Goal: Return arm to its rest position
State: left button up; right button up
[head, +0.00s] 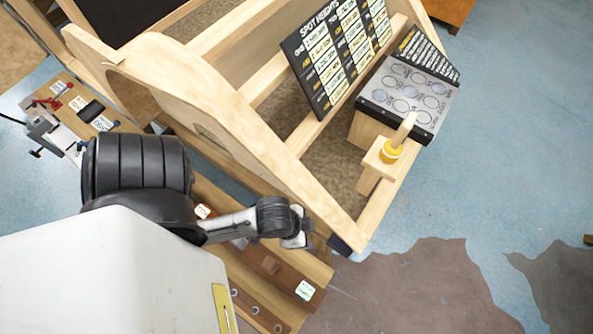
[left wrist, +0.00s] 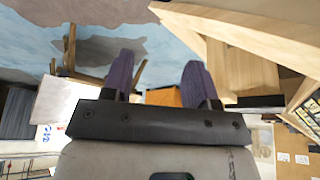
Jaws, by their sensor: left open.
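My left arm comes in from the lower left of the head view, over the low wooden ledge. Its left gripper (head: 300,240) is small and partly hidden there, beside the near lower corner of the wooden bodyframe (head: 215,108). In the left wrist view the left gripper (left wrist: 160,72) shows two purple fingers standing apart with nothing between them. The bodyframe's pale beams also show at the right of that view (left wrist: 245,68). My right gripper is in neither view.
A black "spot heights" board (head: 335,52) and a panel with circles (head: 408,90) stand on the frame. A yellow-collared wooden lever (head: 391,150) is nearby. A board with small tools (head: 75,108) lies at left. Blue floor (head: 510,140) is open at right.

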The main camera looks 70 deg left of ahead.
pick_arm(q)
jog(key=shift+s+a+f+n+g+y, duration=0.1)
jog(key=shift+s+a+n+g+y, duration=0.35)
jog(key=shift+s+a, duration=0.4)
jog(key=shift+s+d, duration=0.1)
jog(key=shift+d, duration=0.05)
notch_tip(320, 180, up, 20)
jog(key=p, duration=1.9)
jog(key=shift+f, duration=0.2)
